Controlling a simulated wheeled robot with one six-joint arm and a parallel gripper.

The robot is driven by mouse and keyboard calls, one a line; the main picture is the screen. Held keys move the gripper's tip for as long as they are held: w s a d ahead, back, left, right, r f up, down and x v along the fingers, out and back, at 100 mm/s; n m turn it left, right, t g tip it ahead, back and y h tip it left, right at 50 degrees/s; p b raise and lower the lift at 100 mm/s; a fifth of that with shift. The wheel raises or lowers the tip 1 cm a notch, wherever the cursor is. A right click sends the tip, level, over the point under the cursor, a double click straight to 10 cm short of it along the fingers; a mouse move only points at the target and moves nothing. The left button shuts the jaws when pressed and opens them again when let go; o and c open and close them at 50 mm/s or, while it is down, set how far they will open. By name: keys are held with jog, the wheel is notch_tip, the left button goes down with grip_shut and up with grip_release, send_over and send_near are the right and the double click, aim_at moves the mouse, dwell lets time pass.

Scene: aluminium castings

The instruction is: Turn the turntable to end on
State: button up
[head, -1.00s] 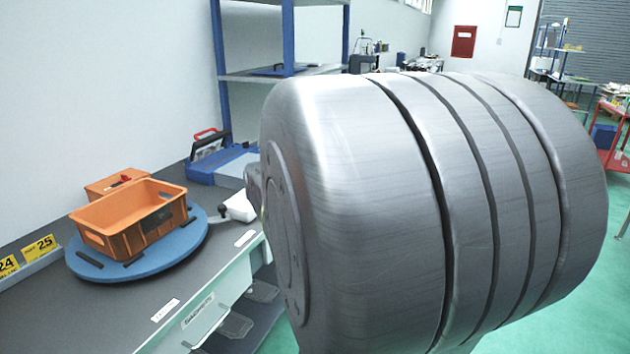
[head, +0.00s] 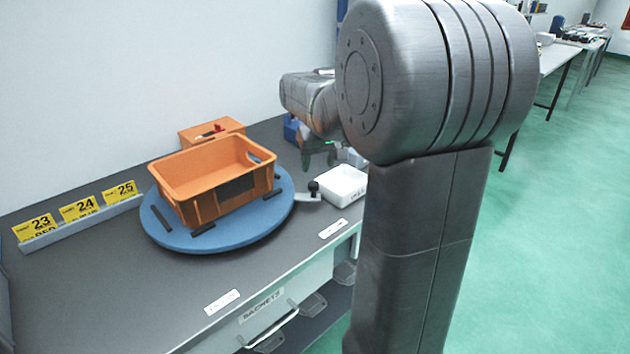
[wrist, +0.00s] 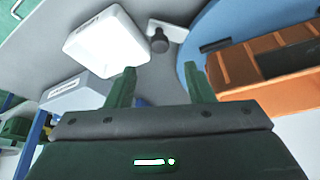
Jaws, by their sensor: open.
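The blue round turntable (head: 262,232) lies on the grey bench and bears an orange crate (head: 222,180) with a dark panel on its front. A metal handle with a black knob (head: 313,187) sticks out from the turntable's right edge. In the wrist view the turntable (wrist: 200,35) is at upper right, with the crate (wrist: 240,70) on it and the knob (wrist: 159,42) ahead. My gripper (wrist: 165,82) is open and empty, its green fingers pointing toward the knob and apart from it. In the head view my arm partly hides the gripper (head: 318,160), behind the knob.
A white tray (head: 346,186) stands close to the right of the knob; it also shows in the wrist view (wrist: 107,45). A second orange box (head: 212,132) stands behind the crate. Yellow number cards (head: 80,208) stand at left. The bench's front left is clear.

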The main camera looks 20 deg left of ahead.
aim_at(313, 184)
jog(key=x, duration=0.8)
jog(key=shift+f, duration=0.3)
grip_shut()
